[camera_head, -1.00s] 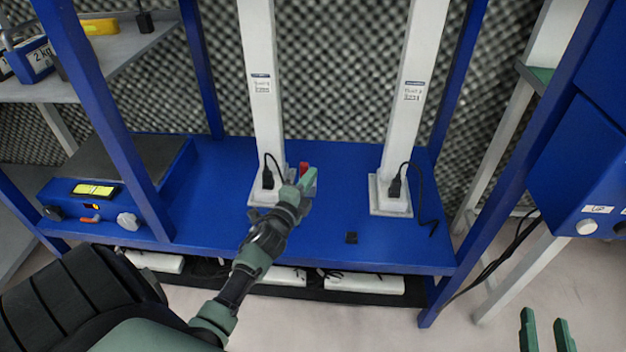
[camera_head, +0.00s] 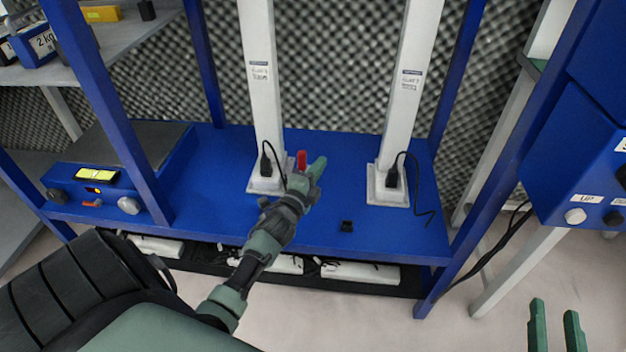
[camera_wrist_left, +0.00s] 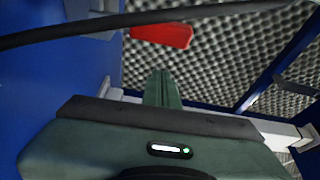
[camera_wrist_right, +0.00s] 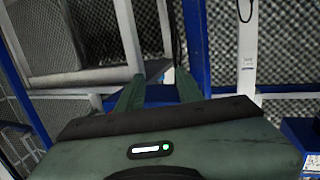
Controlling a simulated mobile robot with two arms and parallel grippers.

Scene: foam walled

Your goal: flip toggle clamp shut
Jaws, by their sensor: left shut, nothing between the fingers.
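The toggle clamp's red handle (camera_head: 302,160) stands upright near the base of the left white post, on the blue platform. It also shows in the left wrist view (camera_wrist_left: 162,36), beyond the fingertips. The rest of the clamp is hidden behind my left gripper. My left gripper (camera_head: 318,166) is shut and empty, just right of and in front of the handle; I cannot tell whether they touch. Its closed fingers also show in the left wrist view (camera_wrist_left: 162,88). My right gripper (camera_head: 556,325) is open and empty at the lower right, far from the clamp.
Two white posts (camera_head: 265,90) (camera_head: 407,90) rise from the blue platform (camera_head: 215,195). Black cables hang at both bases, and one crosses close in the left wrist view (camera_wrist_left: 150,24). A blue control box (camera_head: 585,150) stands right.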

